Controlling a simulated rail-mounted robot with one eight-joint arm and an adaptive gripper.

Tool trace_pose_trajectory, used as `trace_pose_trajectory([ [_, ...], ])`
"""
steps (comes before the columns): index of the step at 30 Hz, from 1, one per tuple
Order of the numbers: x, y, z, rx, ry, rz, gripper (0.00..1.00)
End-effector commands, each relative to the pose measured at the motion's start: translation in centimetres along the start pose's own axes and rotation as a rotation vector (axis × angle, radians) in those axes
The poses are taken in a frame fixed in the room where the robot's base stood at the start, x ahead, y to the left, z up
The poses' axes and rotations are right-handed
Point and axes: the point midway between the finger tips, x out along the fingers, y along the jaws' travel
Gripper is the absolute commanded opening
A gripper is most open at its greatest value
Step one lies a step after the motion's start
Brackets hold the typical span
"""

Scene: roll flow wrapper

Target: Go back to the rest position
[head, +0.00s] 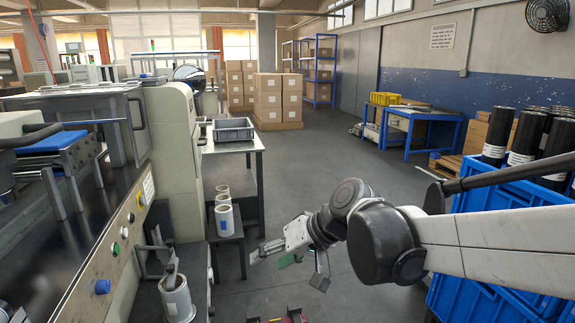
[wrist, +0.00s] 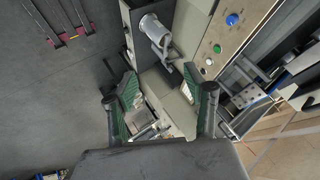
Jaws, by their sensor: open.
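My gripper (head: 288,267) hangs in the open air over the aisle, to the right of the wrapping machine (head: 173,140). Its two fingers are spread apart with nothing between them. In the wrist view the green-padded fingers of my gripper (wrist: 161,80) are wide apart, with the machine's side and floor behind them. A white roll (head: 176,300) sits low at the machine's front with a metal bracket by it; it also shows in the wrist view (wrist: 148,27), beyond the fingertips and apart from them.
Several white rolls (head: 224,220) stand on a low stand beside the machine. A grey crate (head: 233,129) is on a table. Blue crates (head: 465,290) and dark rolls (head: 497,135) are at right, near my arm. The aisle floor (head: 320,160) is clear toward the stacked boxes (head: 277,100).

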Motion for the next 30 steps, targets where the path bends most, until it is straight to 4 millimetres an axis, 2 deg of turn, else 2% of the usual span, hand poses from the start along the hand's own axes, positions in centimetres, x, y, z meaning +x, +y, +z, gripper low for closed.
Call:
trace_pose_trajectory([
  [1, -1.4, 0.7, 1.0, 0.009, 0.007, 0.04, 0.48],
  [6, -5.5, 3.1, 4.1, 0.035, 0.026, 0.178, 0.48],
  [18, -13.7, 8.6, 12.6, 0.084, 0.084, 0.489, 0.48],
  [30, -17.9, 11.8, 18.5, 0.104, 0.13, 0.684, 0.48],
])
